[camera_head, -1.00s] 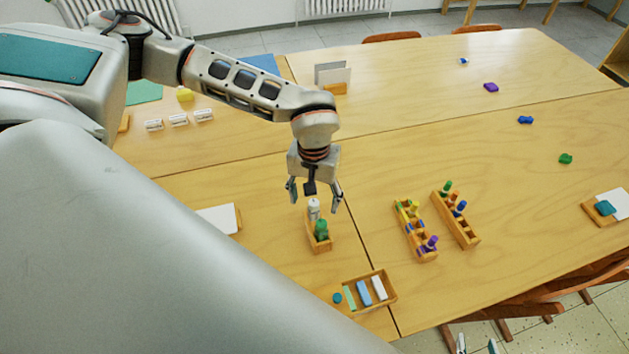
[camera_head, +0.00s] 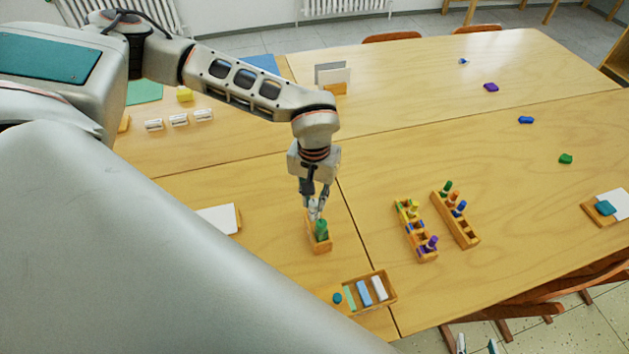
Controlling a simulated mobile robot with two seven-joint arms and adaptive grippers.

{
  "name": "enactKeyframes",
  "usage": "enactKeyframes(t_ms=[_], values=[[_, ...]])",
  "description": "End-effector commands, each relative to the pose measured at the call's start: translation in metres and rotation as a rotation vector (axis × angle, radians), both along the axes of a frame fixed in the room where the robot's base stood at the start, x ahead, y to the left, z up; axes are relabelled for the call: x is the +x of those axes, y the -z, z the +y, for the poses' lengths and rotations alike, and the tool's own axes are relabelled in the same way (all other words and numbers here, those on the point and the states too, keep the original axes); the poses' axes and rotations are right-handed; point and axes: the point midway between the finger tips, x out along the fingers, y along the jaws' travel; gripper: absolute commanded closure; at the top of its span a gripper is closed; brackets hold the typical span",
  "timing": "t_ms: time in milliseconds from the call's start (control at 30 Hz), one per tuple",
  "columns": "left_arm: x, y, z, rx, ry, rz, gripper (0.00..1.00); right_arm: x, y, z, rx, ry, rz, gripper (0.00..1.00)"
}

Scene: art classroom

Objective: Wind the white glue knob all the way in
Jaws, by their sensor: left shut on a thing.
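A small wooden holder (camera_head: 319,248) stands on the table near the middle of the view. It carries a white glue piece with a white knob (camera_head: 314,214) at its far end and a green one (camera_head: 321,229) at its near end. My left gripper (camera_head: 316,208) points straight down and is shut on the white knob. Its fingers hide much of the knob, so how far in it sits cannot be told. Two fingertips of my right gripper (camera_head: 476,346) show at the bottom edge, apart, with nothing visible between them.
Two wooden racks (camera_head: 427,257) (camera_head: 473,243) with coloured pieces stand to the right. A wooden tray (camera_head: 391,299) with coloured blocks lies in front. A white pad (camera_head: 217,219) lies left. The table (camera_head: 400,150) behind the racks is largely clear.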

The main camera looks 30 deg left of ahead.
Motion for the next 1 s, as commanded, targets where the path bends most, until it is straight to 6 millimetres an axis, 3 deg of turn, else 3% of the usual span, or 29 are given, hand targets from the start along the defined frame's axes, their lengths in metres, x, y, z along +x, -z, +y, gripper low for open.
enactKeyframes(t_ms=[300, 500, 700, 1000], values=[[0.0, 0.0002, 0.0, 0.0, -0.009, 0.0, 0.91, 0.0001, 0.0005, -0.0001, 0.0, 0.0, 0.0, 0.61], [0.0001, 0.0011, -0.0002, -0.001, -0.144, 0.0, 0.91, 0.0005, 0.0061, -0.0001, 0.0, 0.0, -0.001, 0.61], [0.0001, -0.0003, -0.0002, 0.0, -0.152, 0.0, 0.39, 0.0004, 0.0048, 0.0, 0.0, 0.0, -0.001, 0.61], [0.0001, -0.0001, -0.0001, 0.0, -0.151, 0.0, 0.38, 0.0003, 0.0047, 0.0, 0.0, 0.0, -0.001, 0.61]])
